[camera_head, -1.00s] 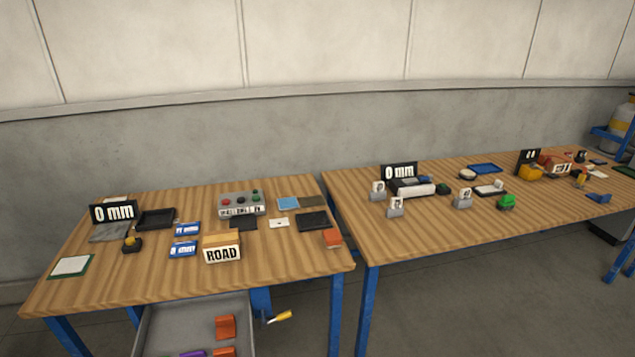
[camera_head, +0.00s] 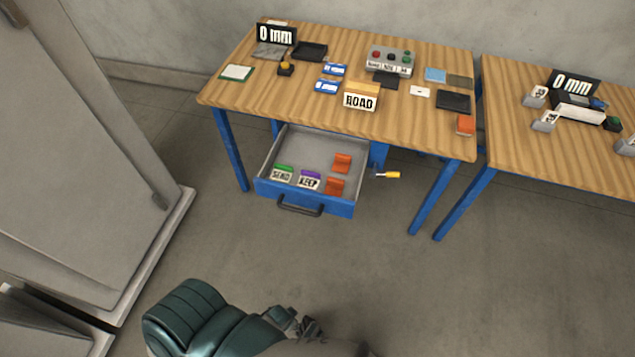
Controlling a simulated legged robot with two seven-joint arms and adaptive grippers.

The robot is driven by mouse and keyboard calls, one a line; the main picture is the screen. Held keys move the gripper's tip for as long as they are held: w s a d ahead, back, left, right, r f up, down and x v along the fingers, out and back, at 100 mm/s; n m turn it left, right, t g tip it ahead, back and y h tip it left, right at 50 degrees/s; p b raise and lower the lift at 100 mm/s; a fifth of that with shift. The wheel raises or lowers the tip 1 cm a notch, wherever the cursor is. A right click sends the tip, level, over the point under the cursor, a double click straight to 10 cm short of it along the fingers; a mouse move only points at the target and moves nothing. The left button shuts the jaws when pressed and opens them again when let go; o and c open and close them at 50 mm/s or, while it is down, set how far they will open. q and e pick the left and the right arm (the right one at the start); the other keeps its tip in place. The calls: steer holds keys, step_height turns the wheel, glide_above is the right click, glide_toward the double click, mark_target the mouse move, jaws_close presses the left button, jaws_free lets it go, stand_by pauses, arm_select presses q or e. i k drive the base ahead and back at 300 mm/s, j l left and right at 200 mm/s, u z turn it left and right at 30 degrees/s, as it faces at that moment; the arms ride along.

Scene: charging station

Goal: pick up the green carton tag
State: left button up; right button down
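A green tag marked SEND (camera_head: 283,173) sits in the front left of the open blue drawer (camera_head: 348,209) under the near table. It is the only green tag I can make out. A purple tag marked KEEP (camera_head: 309,180) stands just to its right. My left gripper (camera_head: 306,325) shows small and dark at the bottom of the view, beside my teal arm. It is below and in front of the drawer, well apart from the tag. Its fingers are too unclear to tell open from shut. My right gripper is out of view.
Two orange pieces (camera_head: 342,162) lie in the drawer's right side. A yellow-handled tool (camera_head: 388,175) juts out right of the drawer. The wooden table (camera_head: 305,88) holds a ROAD carton (camera_head: 361,97). A grey cabinet (camera_head: 80,150) stands left. The floor before the drawer is clear.

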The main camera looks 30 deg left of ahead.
mark_target(283, 173)
steer(key=u, duration=1.35)
